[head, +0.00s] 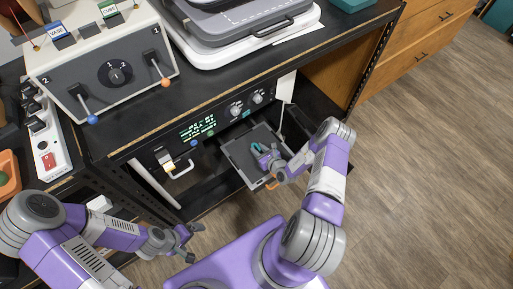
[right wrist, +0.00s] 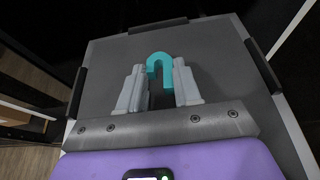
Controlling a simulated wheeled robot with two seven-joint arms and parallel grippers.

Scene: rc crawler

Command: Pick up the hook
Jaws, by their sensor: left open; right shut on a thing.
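The hook (right wrist: 159,62) is teal and curved like an upside-down U in the right wrist view. It also shows as a small teal shape in the head view (head: 257,148). It is over the grey plate (right wrist: 215,50), and its lower part is hidden between the fingers. My right gripper (right wrist: 160,88) is shut on the hook; it also shows in the head view (head: 263,156). Whether the hook touches the plate cannot be told. My left gripper (head: 190,239) is open and empty, low in the head view, away from the hook.
The plate has dark clips (right wrist: 78,92) at its edges and sticks out of a black machine with knobs and a lit display (head: 198,127). A box with levers (head: 105,65) and a grey machine (head: 240,22) stand on the bench above. Wooden floor (head: 430,170) is clear at right.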

